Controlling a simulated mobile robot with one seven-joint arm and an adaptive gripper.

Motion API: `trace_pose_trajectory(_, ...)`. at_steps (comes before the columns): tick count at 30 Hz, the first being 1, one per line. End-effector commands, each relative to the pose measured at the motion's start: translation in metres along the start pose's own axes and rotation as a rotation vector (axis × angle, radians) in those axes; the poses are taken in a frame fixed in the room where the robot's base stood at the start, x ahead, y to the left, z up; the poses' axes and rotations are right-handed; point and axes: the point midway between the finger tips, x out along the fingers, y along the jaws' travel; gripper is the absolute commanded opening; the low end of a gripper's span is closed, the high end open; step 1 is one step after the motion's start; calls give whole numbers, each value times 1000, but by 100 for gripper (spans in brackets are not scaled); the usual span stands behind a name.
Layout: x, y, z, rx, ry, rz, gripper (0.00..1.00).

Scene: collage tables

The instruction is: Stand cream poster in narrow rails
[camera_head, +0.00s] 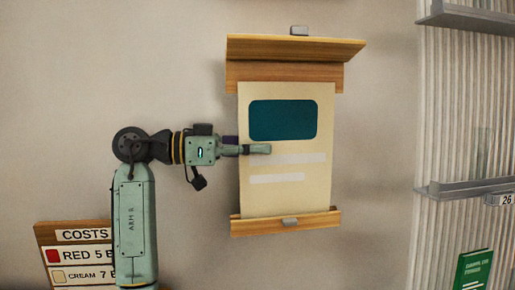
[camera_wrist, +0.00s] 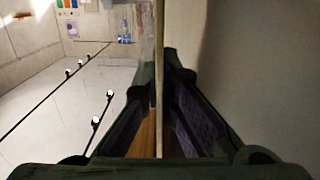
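The cream poster (camera_head: 290,200), with a teal block and two pale strips, stands upright on the wall. Its lower edge is at the lower wooden rail (camera_head: 265,226), and its top reaches the upper wooden rail (camera_head: 290,48). Whether both edges sit inside the grooves cannot be told. My gripper (camera_head: 258,149) comes from the left at mid height, one finger across the poster's front. In the wrist view my gripper (camera_wrist: 160,75) has its fingers closed in on both sides of the poster, seen edge-on as a thin pale strip (camera_wrist: 159,120).
A costs board (camera_head: 85,235) stands at the lower left. On the right are grey shelves (camera_head: 465,187) on a ribbed panel, with a green book (camera_head: 473,270) below. The wall between the poster and shelves is clear.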

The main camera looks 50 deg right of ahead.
Motion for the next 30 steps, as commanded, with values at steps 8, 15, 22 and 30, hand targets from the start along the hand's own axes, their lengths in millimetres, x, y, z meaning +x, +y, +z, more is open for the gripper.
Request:
trace_pose_trajectory(8, 0, 0, 0, 0, 0, 0, 18)
trace_pose_trajectory(15, 0, 0, 0, 0, 0, 0, 28)
trace_pose_trajectory(22, -1, 0, 0, -1, 0, 0, 28)
trace_pose_trajectory(30, -16, 0, 0, -1, 1, -1, 28)
